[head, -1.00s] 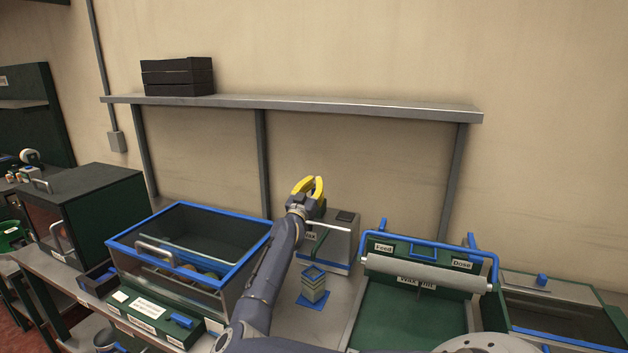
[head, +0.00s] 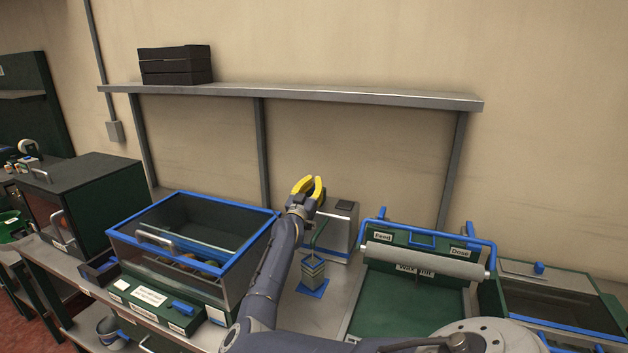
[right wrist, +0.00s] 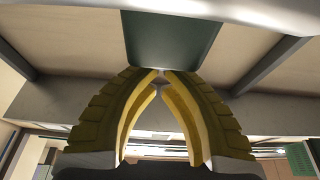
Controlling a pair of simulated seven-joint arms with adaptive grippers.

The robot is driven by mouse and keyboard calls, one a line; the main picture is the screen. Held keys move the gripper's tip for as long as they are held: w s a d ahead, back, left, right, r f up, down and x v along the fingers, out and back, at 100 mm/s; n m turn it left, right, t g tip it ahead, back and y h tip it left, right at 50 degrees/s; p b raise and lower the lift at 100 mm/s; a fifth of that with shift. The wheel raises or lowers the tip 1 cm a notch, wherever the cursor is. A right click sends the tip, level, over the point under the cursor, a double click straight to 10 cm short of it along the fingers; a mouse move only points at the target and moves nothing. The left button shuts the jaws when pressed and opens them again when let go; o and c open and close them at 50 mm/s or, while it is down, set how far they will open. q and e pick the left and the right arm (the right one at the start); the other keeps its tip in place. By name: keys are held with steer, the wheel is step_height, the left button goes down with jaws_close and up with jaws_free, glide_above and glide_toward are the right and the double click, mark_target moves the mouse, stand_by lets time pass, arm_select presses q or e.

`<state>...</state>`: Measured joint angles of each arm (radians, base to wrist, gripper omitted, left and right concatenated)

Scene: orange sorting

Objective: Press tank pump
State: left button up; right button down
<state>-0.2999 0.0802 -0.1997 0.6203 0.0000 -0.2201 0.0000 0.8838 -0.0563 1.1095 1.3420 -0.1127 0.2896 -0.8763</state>
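A glass-sided tank with a blue rim (head: 193,254) stands left of centre on the bench. A grey metal box (head: 342,226) stands behind my right arm, partly hidden by it. I cannot tell which part is the pump. My right gripper (head: 311,180) has yellow fingers and is raised in front of the wall, above the box. In the right wrist view its fingertips (right wrist: 162,72) come together with nothing visible between them. My left gripper is not in view.
A shelf (head: 290,95) with black crates (head: 175,66) runs along the wall above my right gripper. A green wax unit (head: 405,300) with a pale roller (head: 425,262) stands to the right. A dark green cabinet (head: 105,195) stands at the left.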

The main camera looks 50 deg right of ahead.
mark_target(314, 191)
steer(key=shift+f, duration=0.15)
steer(key=shift+r, duration=0.55)
step_height(314, 191, up, 3)
steer(key=shift+f, duration=0.1)
steer(key=v, duration=1)
steer(key=shift+r, duration=0.2)
